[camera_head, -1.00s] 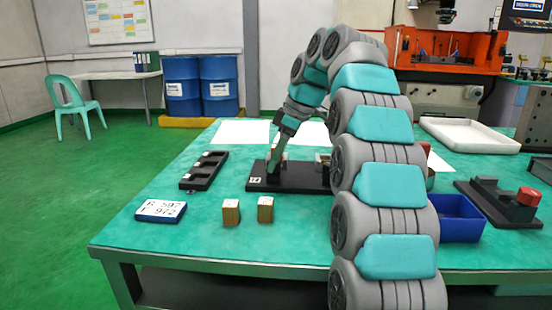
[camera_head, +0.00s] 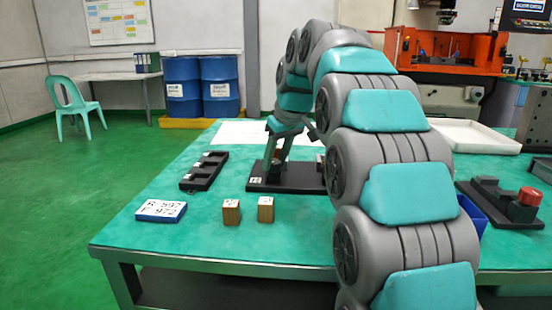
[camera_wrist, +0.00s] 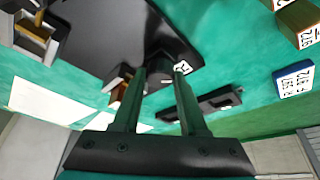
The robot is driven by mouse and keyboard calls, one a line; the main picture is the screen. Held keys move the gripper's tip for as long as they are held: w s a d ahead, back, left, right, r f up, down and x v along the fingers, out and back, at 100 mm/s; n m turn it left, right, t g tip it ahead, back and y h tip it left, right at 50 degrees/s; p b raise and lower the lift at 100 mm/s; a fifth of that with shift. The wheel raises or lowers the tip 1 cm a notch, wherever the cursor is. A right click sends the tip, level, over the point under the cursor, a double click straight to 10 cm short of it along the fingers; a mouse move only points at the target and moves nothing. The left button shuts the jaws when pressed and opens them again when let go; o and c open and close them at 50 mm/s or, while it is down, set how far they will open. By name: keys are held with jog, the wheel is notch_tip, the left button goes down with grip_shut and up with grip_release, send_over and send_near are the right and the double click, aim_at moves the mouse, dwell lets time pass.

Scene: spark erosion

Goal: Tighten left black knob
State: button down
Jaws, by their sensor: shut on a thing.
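The black fixture plate (camera_head: 300,187) lies on the green table, partly hidden behind my arm. My gripper (camera_head: 276,166) points down at its left end, fingers on either side of a small dark knob (camera_head: 275,173). In the wrist view, my gripper (camera_wrist: 161,72) has its fingertips around the dark knob, low over the plate (camera_wrist: 120,30) and beside a white label. A brown block in a holder (camera_wrist: 122,88) sits just left of the fingers. Another such holder (camera_wrist: 35,38) is at the plate's far end.
Two wooden blocks (camera_head: 265,209) and a blue number sign (camera_head: 161,211) lie in front. A black slotted rack (camera_head: 204,170) is left of the plate. A blue bin (camera_head: 473,216), a red-knobbed fixture (camera_head: 505,205) and a white tray (camera_head: 470,135) are right of my arm.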

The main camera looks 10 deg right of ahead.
jog(key=m+h, duration=0.1)
jog(key=m, duration=0.2)
jog(key=shift+a+r+m+t, duration=0.1)
jog(key=shift+m+t, duration=0.2)
jog(key=m+h, duration=0.2)
jog(key=m, duration=0.1)
jog(key=shift+a+m, duration=0.1)
jog(key=shift+m, duration=0.2)
jog(key=m+h, duration=0.1)
jog(key=m, duration=0.2)
jog(key=m+g+h, duration=0.1)
jog(key=m, duration=0.2)
jog(key=shift+w+a+m, duration=0.15)
jog(key=shift+m, duration=0.15)
jog(key=shift+g, duration=0.3)
jog(key=shift+c, duration=2.2)
grip_release()
